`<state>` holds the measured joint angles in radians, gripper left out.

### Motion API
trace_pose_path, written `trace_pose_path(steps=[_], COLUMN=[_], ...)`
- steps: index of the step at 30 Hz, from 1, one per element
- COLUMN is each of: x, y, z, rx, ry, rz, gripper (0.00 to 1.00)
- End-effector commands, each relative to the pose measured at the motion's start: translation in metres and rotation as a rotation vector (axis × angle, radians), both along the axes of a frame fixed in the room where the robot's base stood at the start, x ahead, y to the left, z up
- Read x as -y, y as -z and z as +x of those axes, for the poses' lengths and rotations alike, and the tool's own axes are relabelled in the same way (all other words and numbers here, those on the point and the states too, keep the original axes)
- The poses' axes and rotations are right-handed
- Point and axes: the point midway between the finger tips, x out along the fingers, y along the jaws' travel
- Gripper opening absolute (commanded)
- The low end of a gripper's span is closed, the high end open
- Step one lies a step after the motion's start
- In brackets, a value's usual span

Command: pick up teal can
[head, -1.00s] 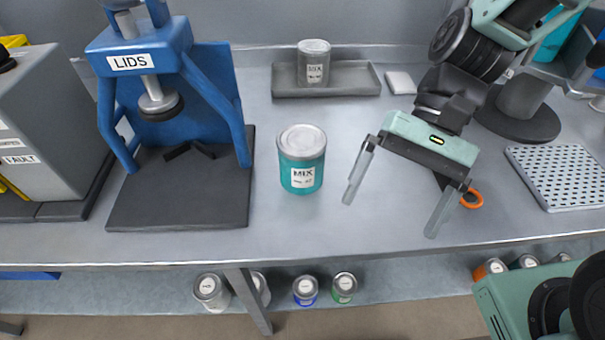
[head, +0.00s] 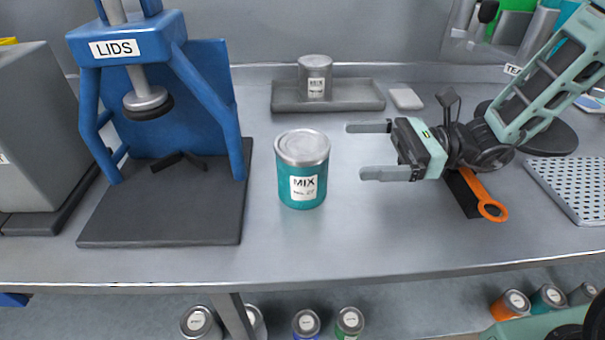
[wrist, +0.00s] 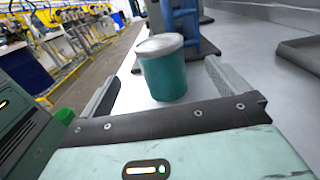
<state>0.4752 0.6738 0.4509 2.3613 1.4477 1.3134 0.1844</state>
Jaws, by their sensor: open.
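The teal can (head: 302,176) stands upright on the grey bench, with a silver lid and a white label reading MIX. It also shows in the wrist view (wrist: 166,76), ahead of and between my two fingers. My gripper (head: 368,151) is to the right of the can in the head view. Its fingers are spread, empty and pointing left towards the can, with a gap between fingertips and can.
A blue LIDS press (head: 160,100) on a dark base stands left of the can. A grey tray (head: 350,97) with a grey can (head: 315,78) sits behind. An orange-handled tool (head: 485,200) lies below my wrist. The bench front is clear.

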Motion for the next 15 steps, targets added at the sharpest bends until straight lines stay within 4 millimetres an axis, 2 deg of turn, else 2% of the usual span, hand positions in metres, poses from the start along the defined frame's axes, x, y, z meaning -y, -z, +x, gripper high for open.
trace_pose_path(steps=[1,6,15], x=[-0.012,-0.042,-0.066], y=[-0.001,0.000,-0.001], z=[-0.001,0.000,0.001], rx=[-0.001,-0.001,0.000], ry=[-0.006,-0.005,-0.004], rz=[0.001,0.001,-0.001], gripper=[1.00,1.00,1.00])
